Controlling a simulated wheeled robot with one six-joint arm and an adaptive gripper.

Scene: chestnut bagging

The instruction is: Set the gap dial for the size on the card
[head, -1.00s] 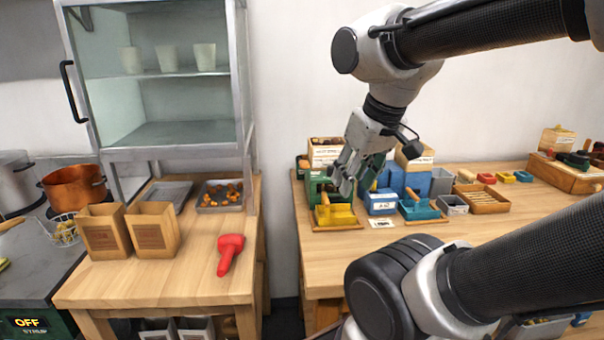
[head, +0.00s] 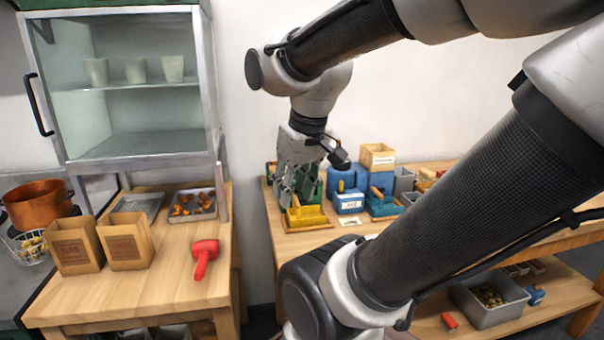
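My gripper (head: 293,192) points down in front of a green machine with a yellow tray (head: 306,217), hiding much of the machine's body. Its fingers show, but whether they are open or shut is unclear at this size. To the right stand a blue machine (head: 348,201) with a white label and a blue-green machine (head: 382,207). A small white card (head: 354,222) lies on the table in front of the blue machine; its print is too small to read. I cannot make out a gap dial on any machine.
A wooden box (head: 377,158) stands behind the machines. My arm covers much of the right table. On the left table (head: 160,285) are two paper bags (head: 124,242), a red tool (head: 204,257) and a tray of chestnuts (head: 192,206). A glass-fronted cabinet (head: 214,110) rises behind them.

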